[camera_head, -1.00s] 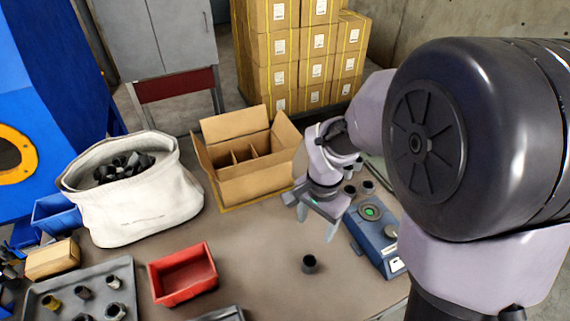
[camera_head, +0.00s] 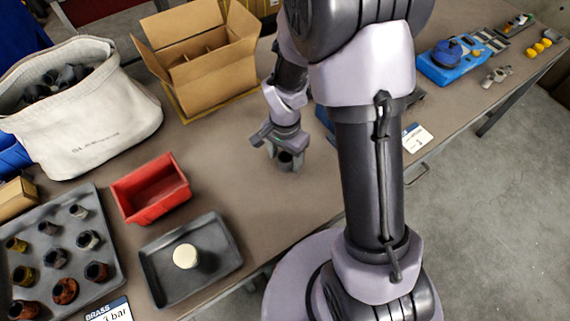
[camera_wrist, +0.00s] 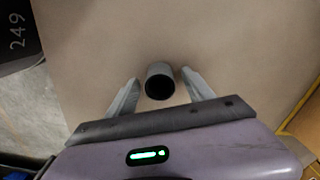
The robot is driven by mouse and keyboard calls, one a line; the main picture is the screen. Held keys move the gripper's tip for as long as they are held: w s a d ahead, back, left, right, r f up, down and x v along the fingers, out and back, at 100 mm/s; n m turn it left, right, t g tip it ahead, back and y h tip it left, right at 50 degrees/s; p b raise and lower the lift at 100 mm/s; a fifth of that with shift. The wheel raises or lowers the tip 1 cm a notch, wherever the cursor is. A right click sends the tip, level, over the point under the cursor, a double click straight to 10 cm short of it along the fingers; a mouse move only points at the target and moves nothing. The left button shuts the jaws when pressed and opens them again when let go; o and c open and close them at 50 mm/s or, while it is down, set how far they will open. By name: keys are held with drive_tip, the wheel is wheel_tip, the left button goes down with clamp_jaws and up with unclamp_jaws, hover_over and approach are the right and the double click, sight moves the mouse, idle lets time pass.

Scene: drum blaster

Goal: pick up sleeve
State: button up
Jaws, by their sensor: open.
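The sleeve (camera_wrist: 160,82) is a short dark grey hollow cylinder standing on the brown table. In the wrist view it stands between the two fingertips of my gripper (camera_wrist: 160,92), with a gap on each side. My gripper is open. In the head view the sleeve (camera_head: 286,161) shows at the lower end of my gripper (camera_head: 284,153), partly hidden by the fingers.
A cardboard box (camera_head: 215,85) with dividers stands behind. A red bin (camera_head: 151,190) and a grey tray (camera_head: 150,275) with a pale disc (camera_head: 185,256) lie to the left. A white bag (camera_head: 120,128) stands farther left. The table's front edge is close.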

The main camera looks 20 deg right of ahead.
drive_tip(key=shift+r, duration=0.1)
drive_tip(key=shift+c, duration=0.2)
clamp_jaws()
drive_tip(key=shift+r, duration=0.15)
